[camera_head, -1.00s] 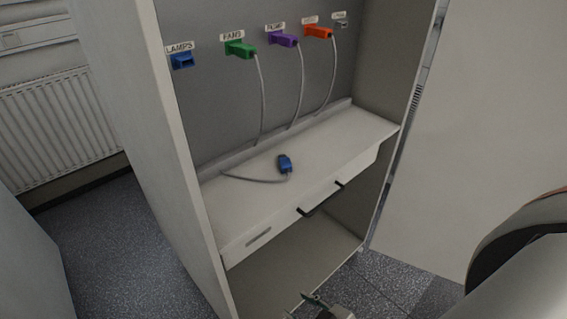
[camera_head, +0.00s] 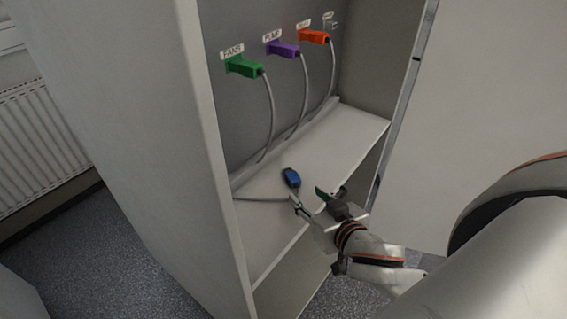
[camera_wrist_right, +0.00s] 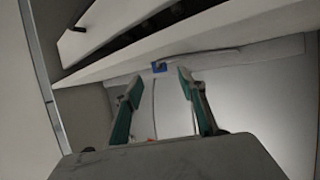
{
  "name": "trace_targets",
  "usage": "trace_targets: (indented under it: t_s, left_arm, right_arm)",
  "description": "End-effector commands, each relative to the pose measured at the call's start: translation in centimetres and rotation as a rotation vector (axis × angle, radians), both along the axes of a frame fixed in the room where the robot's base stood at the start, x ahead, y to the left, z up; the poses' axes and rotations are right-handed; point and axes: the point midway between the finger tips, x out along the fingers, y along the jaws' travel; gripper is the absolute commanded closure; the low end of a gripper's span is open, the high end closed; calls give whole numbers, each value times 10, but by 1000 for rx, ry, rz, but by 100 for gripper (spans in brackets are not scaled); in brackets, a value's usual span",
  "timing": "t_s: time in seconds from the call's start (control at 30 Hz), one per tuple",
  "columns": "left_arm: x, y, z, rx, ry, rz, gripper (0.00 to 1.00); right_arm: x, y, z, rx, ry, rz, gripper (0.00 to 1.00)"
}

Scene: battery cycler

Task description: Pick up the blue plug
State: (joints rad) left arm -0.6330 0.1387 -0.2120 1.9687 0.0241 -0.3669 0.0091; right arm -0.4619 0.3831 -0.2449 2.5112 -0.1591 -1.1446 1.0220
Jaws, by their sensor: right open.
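The blue plug (camera_head: 291,178) lies on the white shelf inside the cabinet, with its grey cable running left along the shelf. My right gripper (camera_head: 308,197) is in front of the plug, over the shelf's front part, open and empty. Its fingers point toward the plug, and a small gap shows between them. In the right wrist view the open fingers (camera_wrist_right: 155,92) have green pads, and a small blue thing (camera_wrist_right: 160,66) shows ahead between them; I cannot tell for sure that it is the plug. My left gripper is not in view.
Green (camera_head: 243,67), purple (camera_head: 282,49) and orange (camera_head: 313,37) plugs sit in the cabinet's back panel, their grey cables hanging to the shelf (camera_head: 345,140). The cabinet's side wall (camera_head: 140,130) stands left. The shelf right of the blue plug is clear.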

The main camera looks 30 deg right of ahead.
Motion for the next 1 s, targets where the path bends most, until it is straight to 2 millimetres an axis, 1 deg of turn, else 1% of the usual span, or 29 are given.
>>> trace_targets:
  t_s: [0.17, 0.33, 0.43, 0.57, 0.67, 0.8, 0.9, 1.0]
  left_arm:
    - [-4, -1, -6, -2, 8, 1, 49]
    - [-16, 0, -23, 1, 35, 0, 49]
    - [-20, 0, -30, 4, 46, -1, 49]
    - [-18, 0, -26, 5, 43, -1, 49]
    - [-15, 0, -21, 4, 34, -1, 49]
    - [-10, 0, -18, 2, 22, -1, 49]
    - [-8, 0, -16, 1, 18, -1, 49]
    - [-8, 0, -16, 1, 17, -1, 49]
  right_arm:
    - [5, 0, -3, 0, 0, 1, 60]
    - [20, -3, -9, -1, -1, 1, 60]
    - [27, -4, -10, -1, -1, 1, 60]
    - [41, -7, -10, -4, -1, 2, 60]
    - [55, -10, -11, -4, -3, 2, 60]
    - [69, -12, -19, -1, 1, 2, 60]
    - [74, -13, -21, -1, 2, 2, 60]
    - [75, -13, -22, 0, 3, 1, 60]
